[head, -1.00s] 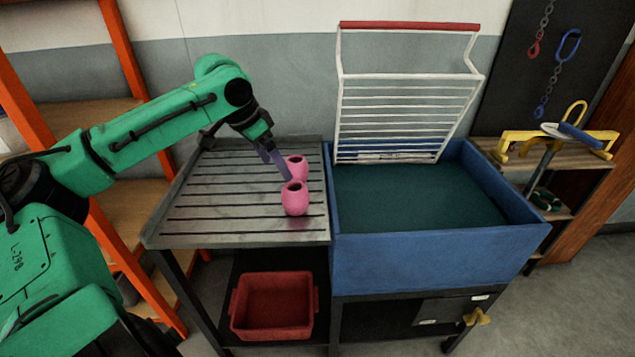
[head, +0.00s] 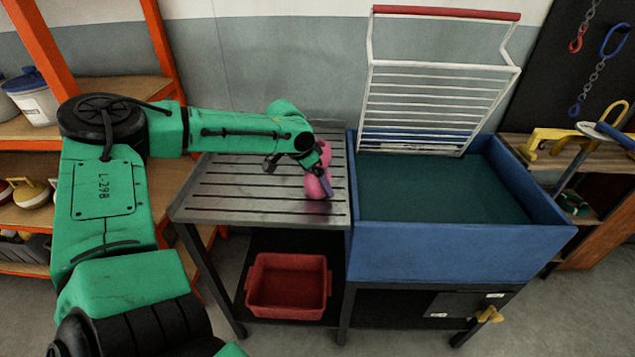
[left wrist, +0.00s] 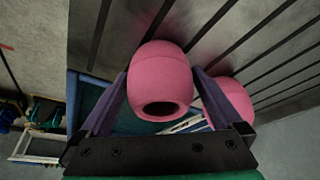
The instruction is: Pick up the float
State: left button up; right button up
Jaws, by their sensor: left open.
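Two pink, barrel-shaped floats stand close together on the slatted metal table. One float (left wrist: 160,80) sits between the open fingers of my left gripper (head: 321,182) in the left wrist view, its dark opening facing the camera. The purple fingers are on both sides of it; whether they touch it I cannot tell. The other float (left wrist: 234,98) is just outside the right-hand finger, partly hidden by it. In the head view pink shows (head: 315,188) around my gripper, which partly covers the floats. My right gripper is not in view.
The slatted table (head: 240,190) is otherwise clear. A blue tank (head: 450,252) adjoins it on the right, with a white rack (head: 435,90) standing at its back. A red bin (head: 288,287) is below the table. Orange-framed shelves (head: 160,50) stand at left.

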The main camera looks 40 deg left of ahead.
pick_arm(q)
jog(key=c, duration=1.1)
jog(key=shift+r, duration=0.15)
